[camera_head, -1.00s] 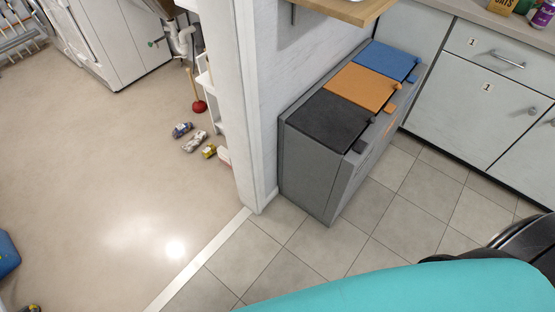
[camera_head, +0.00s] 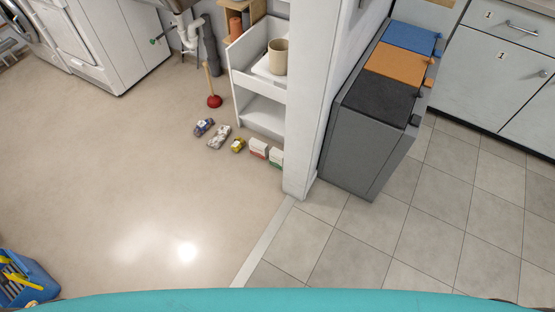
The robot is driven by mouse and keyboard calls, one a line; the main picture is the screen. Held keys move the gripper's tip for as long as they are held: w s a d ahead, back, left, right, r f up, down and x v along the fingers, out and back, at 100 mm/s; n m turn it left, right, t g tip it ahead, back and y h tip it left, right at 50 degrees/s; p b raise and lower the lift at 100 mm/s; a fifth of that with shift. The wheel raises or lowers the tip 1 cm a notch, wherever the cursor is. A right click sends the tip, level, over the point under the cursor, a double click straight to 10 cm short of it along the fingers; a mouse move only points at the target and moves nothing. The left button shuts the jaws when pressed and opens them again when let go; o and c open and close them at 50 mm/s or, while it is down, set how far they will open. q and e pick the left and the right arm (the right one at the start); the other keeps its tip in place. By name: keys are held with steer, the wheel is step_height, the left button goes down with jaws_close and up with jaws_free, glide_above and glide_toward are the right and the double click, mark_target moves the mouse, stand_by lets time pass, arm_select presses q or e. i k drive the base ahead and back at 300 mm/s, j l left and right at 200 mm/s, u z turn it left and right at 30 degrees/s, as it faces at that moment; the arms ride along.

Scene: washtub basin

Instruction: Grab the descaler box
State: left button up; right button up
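Two small white boxes stand on the floor at the foot of the white shelf, left of the wall end. The left box (camera_head: 259,148) has a reddish lower band. The right box (camera_head: 276,157) has a green lower band and is partly cut off by the wall end. Their labels are too small to read, so I cannot tell which, if either, is the descaler box. Neither of my grippers is in view.
Several small packages (camera_head: 219,137) lie left of the boxes, near a red plunger (camera_head: 214,101). The white shelf (camera_head: 262,113) and the wall end (camera_head: 306,150) border them. A grey bin unit (camera_head: 362,140) stands right. A blue crate (camera_head: 35,284) sits lower left. The beige floor between is clear.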

mark_target(276, 157)
steer(key=z, duration=0.2)
steer(key=i+j+z, duration=0.1)
steer(key=j+z, duration=0.25)
steer(key=i+j+z, duration=0.15)
steer(key=z, duration=0.15)
steer(key=j+z, duration=0.35)
steer(key=i+l, duration=0.05)
